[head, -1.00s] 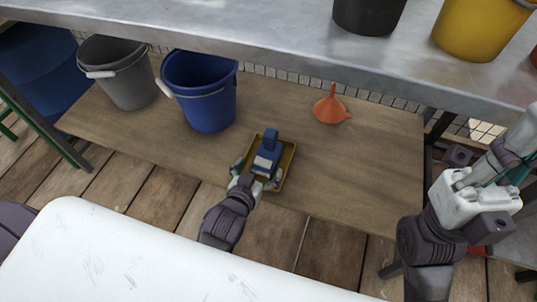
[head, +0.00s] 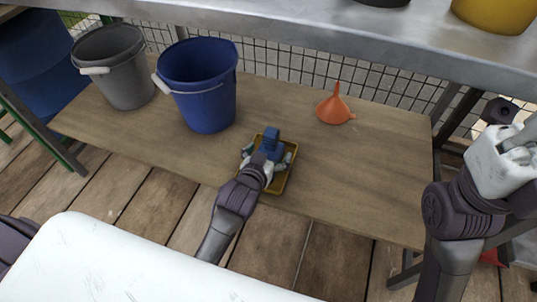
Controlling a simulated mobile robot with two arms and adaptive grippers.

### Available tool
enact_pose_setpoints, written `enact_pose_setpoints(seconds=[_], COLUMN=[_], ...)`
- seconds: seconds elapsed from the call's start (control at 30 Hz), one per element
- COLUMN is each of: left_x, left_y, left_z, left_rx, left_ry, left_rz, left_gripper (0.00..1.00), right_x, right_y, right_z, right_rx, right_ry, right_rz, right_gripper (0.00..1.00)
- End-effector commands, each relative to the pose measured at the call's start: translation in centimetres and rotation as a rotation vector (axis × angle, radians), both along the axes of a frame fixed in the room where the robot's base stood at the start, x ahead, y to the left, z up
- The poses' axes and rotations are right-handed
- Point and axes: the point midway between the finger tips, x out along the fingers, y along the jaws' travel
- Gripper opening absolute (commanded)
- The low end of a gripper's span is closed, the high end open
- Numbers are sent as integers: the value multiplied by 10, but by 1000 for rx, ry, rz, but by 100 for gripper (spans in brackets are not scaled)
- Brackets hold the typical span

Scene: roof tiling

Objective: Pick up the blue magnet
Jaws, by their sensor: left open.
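The blue magnet (head: 271,138) stands in a yellow tray (head: 281,188) on the lower wooden shelf. Its upper part shows; its lower part is hidden behind my left gripper. My left gripper (head: 268,157) is open, over the tray, with its fingers on both sides of the magnet's near part. I cannot tell whether the fingers touch it. My right arm is at the right edge of the head view, and its gripper fingers do not show.
A blue bucket (head: 205,100) and a grey bucket (head: 120,85) stand left of the tray. An orange funnel (head: 334,107) lies to its right. The metal tabletop (head: 300,32) overhangs the back of the shelf (head: 350,170). The shelf's right part is bare.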

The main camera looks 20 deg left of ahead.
Motion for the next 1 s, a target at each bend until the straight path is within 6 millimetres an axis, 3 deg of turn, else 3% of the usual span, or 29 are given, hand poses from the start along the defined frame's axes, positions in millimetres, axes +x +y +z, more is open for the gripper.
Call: enact_pose_setpoints(seconds=[0.07,0.5,0.8,0.9,1.0], left_x=[0,-1,0,0,0], left_y=[0,0,0,0,0], left_z=[0,-1,4,12,28], left_rx=[0,0,0,0,-1], left_ry=[0,1,-1,-2,-4], left_rz=[0,0,0,0,-1], left_gripper=[88,15,15,15,15], right_x=[0,0,-1,-2,5], right_y=[0,0,0,-1,-1], right_z=[0,0,3,7,-4], right_rx=[0,0,1,4,2], right_ry=[0,0,-3,-7,52], right_rz=[0,0,1,2,2], right_gripper=[0,0,0,0,0])
